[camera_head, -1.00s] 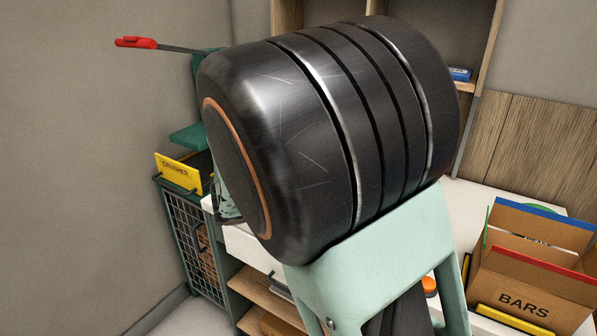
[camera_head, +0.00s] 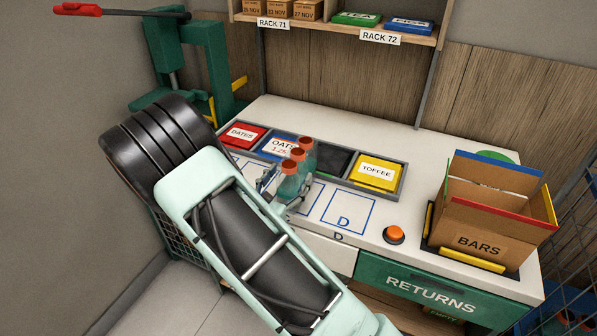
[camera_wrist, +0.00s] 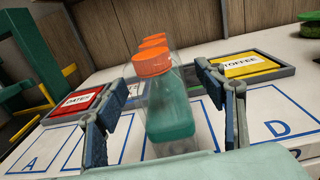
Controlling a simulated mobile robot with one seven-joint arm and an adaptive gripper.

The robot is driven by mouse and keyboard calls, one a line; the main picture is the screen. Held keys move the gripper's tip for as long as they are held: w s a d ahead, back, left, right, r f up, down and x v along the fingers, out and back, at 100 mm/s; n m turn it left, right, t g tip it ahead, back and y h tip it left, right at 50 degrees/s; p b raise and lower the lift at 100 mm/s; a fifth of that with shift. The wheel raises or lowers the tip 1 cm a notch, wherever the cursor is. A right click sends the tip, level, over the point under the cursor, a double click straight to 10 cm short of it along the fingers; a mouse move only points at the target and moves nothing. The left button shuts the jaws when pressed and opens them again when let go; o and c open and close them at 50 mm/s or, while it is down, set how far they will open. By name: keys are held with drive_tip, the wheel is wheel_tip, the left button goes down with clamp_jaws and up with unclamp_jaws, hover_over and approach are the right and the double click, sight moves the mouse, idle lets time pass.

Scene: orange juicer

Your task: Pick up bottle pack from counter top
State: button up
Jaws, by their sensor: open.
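The bottle pack (camera_head: 291,183) is a row of teal bottles with orange caps, and it stands upright on the white counter top (camera_head: 410,165). In the wrist view the pack (camera_wrist: 170,118) is in the middle, three caps in a line going away, with clear wrap around it. My gripper (camera_wrist: 162,85) is open, with one finger to the left and one to the right of the pack. I cannot tell whether either finger touches it. In the head view my gripper (camera_head: 284,192) is at the pack and my arm hides part of the counter's left side.
Behind the pack is a tray with DATES (camera_head: 243,134), OATS (camera_head: 280,147) and TOFFEE (camera_head: 376,171) boxes. An orange button (camera_head: 394,235) and an open BARS carton (camera_head: 487,240) stand to the right. A green press (camera_head: 180,75) stands at the back left. The counter has blue-outlined squares.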

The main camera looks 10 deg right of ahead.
drive_tip(key=x, duration=0.2)
drive_tip(key=p+x, duration=0.1)
drive_tip(key=x, duration=0.3)
drive_tip(key=shift+w+d+f+p, duration=0.15)
drive_tip(key=shift+w+f+p, duration=0.15)
drive_tip(key=shift+w, duration=0.1)
drive_tip(key=c, duration=1.3)
